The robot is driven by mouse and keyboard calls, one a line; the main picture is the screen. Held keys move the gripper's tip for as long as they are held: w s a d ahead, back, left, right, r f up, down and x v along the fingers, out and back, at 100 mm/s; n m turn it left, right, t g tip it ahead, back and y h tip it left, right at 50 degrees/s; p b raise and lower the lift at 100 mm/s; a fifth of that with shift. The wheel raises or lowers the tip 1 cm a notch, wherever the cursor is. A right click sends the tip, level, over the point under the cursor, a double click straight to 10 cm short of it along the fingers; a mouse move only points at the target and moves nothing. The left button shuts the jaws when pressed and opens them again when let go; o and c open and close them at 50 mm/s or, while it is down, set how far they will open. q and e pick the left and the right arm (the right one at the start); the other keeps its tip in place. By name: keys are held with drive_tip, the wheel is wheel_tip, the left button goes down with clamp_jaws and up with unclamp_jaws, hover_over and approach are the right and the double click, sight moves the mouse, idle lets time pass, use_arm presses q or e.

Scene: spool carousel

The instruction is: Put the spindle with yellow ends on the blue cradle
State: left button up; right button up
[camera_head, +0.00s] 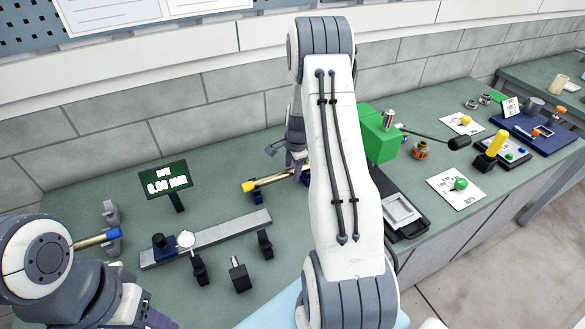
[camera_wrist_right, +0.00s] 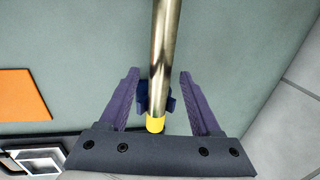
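The spindle (camera_head: 276,179) is a metal rod; its visible left end is yellow, and my right arm hides its other end in the head view. It lies across the blue cradle (camera_head: 257,194), whose blue supports show under it. In the right wrist view the spindle (camera_wrist_right: 163,60) runs between the fingers of my right gripper (camera_wrist_right: 165,85), with the blue cradle (camera_wrist_right: 171,104) beneath its yellow end. The right fingers are open, with a gap on each side of the rod. My left gripper (camera_head: 150,314) is at the bottom left, partly cut off.
A blue-ended rod (camera_head: 97,239) lies by a grey holder (camera_head: 111,213) at the left. A grey rail (camera_head: 225,233) with a dial, black holders (camera_head: 239,275) and a display (camera_head: 165,179) stand nearby. A green box (camera_head: 379,136) is right of my arm.

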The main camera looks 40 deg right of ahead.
drive_tip(key=shift+r, duration=0.1)
wheel_tip(320, 180, up, 12)
drive_tip(key=s+b, duration=0.2)
drive_tip(key=shift+s+a, duration=0.15)
drive_tip(key=shift+a, duration=0.15)
drive_tip(key=s+a+r+n+y, duration=0.15)
drive_tip(key=a+n, duration=0.45)
drive_tip(key=a, duration=0.6)
drive_tip(key=s+a+r+n, duration=0.3)
drive_tip(key=a+n, duration=0.3)
drive_tip(key=a, duration=0.6)
drive_tip(key=s+a+n+g, duration=0.1)
drive_tip(key=s+a+n, duration=0.5)
drive_tip(key=s+n, duration=0.2)
drive_tip(key=s+a+r+n+g, duration=0.1)
drive_tip(key=s+a+n, duration=0.6)
drive_tip(key=s, duration=0.6)
drive_tip(key=shift+a+n, duration=0.2)
drive_tip(key=shift+n, duration=0.4)
wheel_tip(320, 180, down, 2)
drive_tip(key=b, duration=0.3)
drive_tip(key=shift+f, duration=0.2)
